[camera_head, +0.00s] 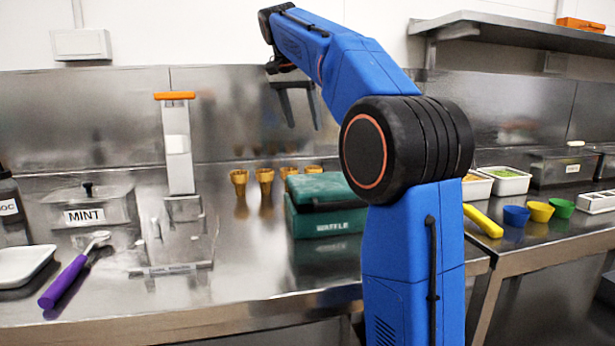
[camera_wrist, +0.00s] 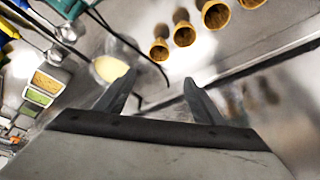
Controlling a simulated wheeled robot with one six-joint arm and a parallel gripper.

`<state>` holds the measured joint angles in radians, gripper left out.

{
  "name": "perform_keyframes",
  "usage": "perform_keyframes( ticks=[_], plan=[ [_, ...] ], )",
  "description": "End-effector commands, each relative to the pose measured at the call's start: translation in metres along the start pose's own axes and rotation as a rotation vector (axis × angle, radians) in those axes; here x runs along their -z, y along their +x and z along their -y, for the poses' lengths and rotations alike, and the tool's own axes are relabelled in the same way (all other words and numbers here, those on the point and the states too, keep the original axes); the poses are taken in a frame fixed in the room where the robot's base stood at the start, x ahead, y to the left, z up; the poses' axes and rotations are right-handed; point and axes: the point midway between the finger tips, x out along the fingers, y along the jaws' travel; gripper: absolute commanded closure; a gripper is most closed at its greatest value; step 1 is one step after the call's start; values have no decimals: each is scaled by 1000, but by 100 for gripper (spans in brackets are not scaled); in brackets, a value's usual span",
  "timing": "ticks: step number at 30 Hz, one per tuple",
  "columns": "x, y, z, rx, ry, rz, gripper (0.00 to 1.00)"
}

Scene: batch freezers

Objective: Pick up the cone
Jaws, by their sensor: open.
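Several golden-brown cones stand in a row on the steel counter, left of and behind the green box; the leftmost cone (camera_head: 239,181) and a neighbouring cone (camera_head: 264,180) show fully. The right-hand ones are partly hidden by the box. My gripper (camera_head: 303,126) hangs above the right end of the row, fingers pointing down, open and empty. In the wrist view, my gripper's (camera_wrist: 160,78) two fingers are apart, and the cones, such as this cone (camera_wrist: 183,34), lie beyond the fingertips toward the top edge. No cone is between the fingers.
The green waffle box (camera_head: 325,222) stands in front of the cones. A steel dispenser with an orange top (camera_head: 175,97) is to their left. A mint tub (camera_head: 90,208) and a purple-handled scoop (camera_head: 70,275) are further left. Coloured cups (camera_head: 540,211) are at right.

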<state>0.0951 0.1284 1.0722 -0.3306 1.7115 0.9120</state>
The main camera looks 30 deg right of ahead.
Motion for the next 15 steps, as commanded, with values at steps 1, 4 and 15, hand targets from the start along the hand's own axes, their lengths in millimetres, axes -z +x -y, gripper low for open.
perform_keyframes(
  ticks=[1,4,15],
  plan=[
    [0,6,-1,-2,0,1,38],
    [-1,23,-1,-3,0,2,38],
    [-1,88,-1,-2,-1,1,38]
  ],
)
